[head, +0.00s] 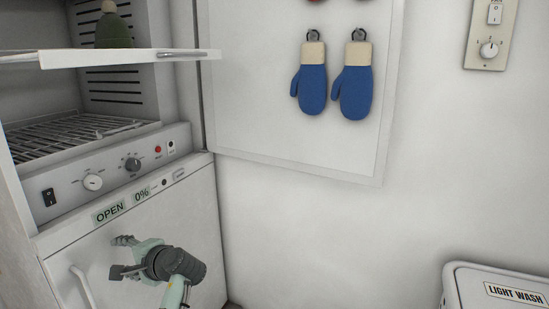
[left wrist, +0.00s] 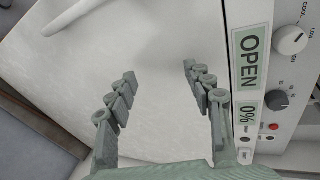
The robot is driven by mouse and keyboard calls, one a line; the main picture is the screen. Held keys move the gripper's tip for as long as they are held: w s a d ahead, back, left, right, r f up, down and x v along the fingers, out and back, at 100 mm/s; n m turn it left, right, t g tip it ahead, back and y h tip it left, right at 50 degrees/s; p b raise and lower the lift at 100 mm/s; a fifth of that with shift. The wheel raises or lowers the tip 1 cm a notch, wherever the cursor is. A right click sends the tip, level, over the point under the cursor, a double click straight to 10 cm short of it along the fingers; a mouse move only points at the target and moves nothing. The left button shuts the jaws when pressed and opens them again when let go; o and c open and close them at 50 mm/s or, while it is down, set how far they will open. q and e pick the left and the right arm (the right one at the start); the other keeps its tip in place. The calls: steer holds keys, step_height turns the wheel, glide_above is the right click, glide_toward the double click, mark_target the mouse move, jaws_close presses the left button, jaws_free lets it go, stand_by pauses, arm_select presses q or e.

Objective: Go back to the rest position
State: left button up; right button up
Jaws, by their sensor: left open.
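My left gripper (head: 116,256) is in the lower left of the head view, in front of the white door of a cabinet marked OPEN and 0%. Its two fingers are spread, with nothing between them. In the left wrist view the left gripper (left wrist: 160,72) shows the same open fingers over the plain door surface (left wrist: 170,30). The door's handle (head: 82,287) is just left of and below the gripper in the head view, apart from the fingers. My right gripper is in neither view.
A control panel (head: 115,172) with knobs sits above the door. Blue mittens (head: 312,88) hang on a wall panel. A LIGHT WASH bin (head: 465,285) stands lower right.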

arm_select(q)
steer(key=s+d+f+n+g+h+p, duration=0.1)
steer(key=s+f+h, duration=0.1)
steer(key=s+f, duration=0.5)
steer(key=s+d+f+n+h, duration=0.1)
steer(key=s+f+h, duration=0.3)
steer(key=f, duration=0.6)
steer(key=s+d+f+n+g+h, duration=0.1)
steer(key=s+d+f+h, duration=0.1)
steer(key=s, duration=0.7)
steer(key=s+d+f+n+g+h+p, duration=0.1)
steer(key=s+d+f, duration=0.4)
steer(key=s, duration=0.5)
step_height(320, 180, down, 2)
steer(key=shift+s+d+f+n+g+h, duration=0.15)
steer(key=shift+s+n+g+h, duration=0.2)
steer(key=shift+n+h, duration=0.5)
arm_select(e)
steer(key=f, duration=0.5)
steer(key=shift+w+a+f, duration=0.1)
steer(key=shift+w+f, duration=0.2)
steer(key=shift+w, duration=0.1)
